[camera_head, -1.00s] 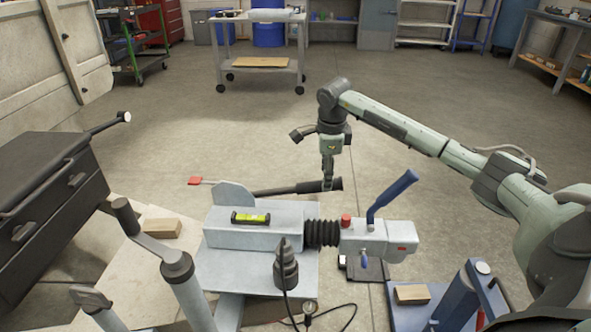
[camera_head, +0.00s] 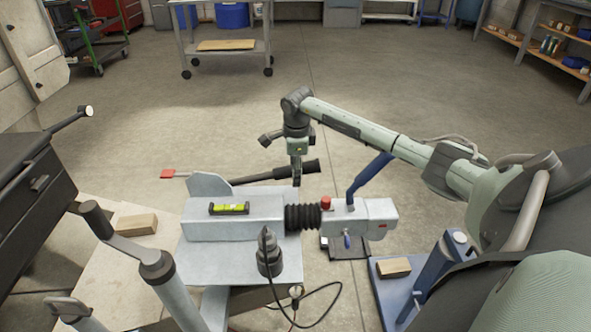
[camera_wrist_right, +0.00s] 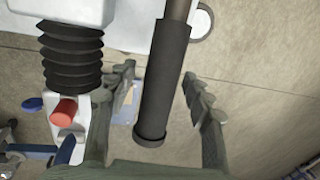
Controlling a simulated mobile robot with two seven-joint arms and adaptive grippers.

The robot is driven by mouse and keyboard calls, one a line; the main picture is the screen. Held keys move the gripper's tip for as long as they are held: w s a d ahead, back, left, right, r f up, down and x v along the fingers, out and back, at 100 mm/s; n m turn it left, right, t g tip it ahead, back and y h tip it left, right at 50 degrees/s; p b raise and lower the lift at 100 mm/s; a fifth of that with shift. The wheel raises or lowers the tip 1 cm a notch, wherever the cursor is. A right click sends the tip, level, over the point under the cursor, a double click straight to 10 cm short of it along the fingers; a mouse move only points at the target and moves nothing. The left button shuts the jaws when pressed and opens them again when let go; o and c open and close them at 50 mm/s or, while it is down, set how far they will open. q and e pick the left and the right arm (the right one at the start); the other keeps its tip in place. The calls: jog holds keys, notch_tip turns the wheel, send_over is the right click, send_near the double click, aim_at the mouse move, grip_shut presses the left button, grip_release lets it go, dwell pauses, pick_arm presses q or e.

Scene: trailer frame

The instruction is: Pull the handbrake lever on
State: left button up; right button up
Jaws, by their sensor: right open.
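The handbrake lever is a dark bar with a black grip (camera_head: 305,168). It lies nearly level behind the grey drawbar housing (camera_head: 215,228) in the head view. My right gripper (camera_head: 297,179) is at the grip, its fingers pointing down. In the right wrist view the grip (camera_wrist_right: 164,85) runs between the two spread fingers, with a gap visible on each side. The gripper is open; I see no clear contact. My left gripper is not in view.
Beside the lever are the black bellows (camera_head: 303,216), a red knob (camera_head: 326,203) and an upright blue handle (camera_head: 367,178) on the coupling head. A level (camera_head: 229,208) lies on the housing. A blue stand (camera_head: 430,270) is at right.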

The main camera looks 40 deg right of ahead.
grip_shut()
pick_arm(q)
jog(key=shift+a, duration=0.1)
pick_arm(e)
jog(key=shift+d+r, duration=0.1)
dwell(0.3)
